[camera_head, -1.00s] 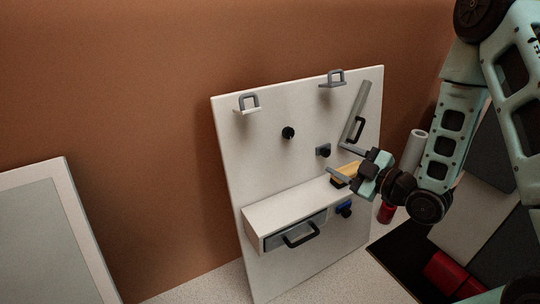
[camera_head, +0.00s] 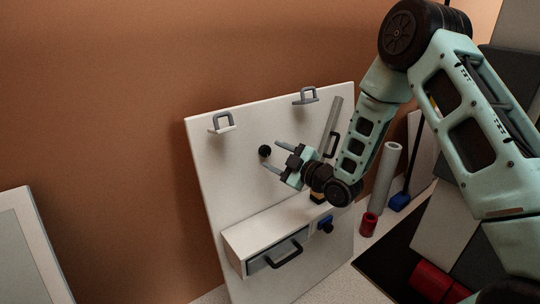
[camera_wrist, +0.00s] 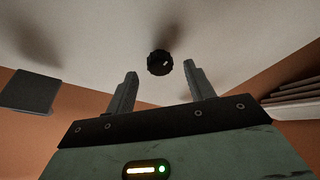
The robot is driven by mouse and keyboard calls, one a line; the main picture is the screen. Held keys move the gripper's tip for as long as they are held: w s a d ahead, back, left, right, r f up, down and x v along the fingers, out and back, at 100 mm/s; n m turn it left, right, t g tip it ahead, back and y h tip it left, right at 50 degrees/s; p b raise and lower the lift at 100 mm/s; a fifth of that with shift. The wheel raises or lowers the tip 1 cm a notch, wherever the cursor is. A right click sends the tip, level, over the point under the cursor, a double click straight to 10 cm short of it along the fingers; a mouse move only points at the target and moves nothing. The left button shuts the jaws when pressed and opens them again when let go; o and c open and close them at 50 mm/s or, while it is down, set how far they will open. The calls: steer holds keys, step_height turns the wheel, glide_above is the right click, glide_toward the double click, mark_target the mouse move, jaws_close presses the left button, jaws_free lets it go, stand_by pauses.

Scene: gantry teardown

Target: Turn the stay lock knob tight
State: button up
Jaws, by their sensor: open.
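A round black knob (camera_head: 264,151) with a small pale mark sits on the upright white panel (camera_head: 235,180). The wrist view shows the knob (camera_wrist: 160,62) ahead of my fingertips, roughly centred between them. My gripper (camera_head: 271,156) is open and empty, its fingers pointing at the panel on either side of the knob's line. In the wrist view my gripper (camera_wrist: 160,72) appears short of the knob, not touching it. The second, square-based black knob is hidden behind my gripper in the head view.
A drawer unit (camera_head: 250,246) with a black handle juts from the panel below my gripper. A grey bar (camera_head: 334,115) with a black handle stands to the right. Two grey hooks (camera_head: 222,121) (camera_head: 305,95) are above.

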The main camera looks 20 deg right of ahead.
mark_target(264, 151)
steer(key=shift+x, duration=1.45)
steer(key=shift+c, duration=0.2)
steer(key=c, duration=0.9)
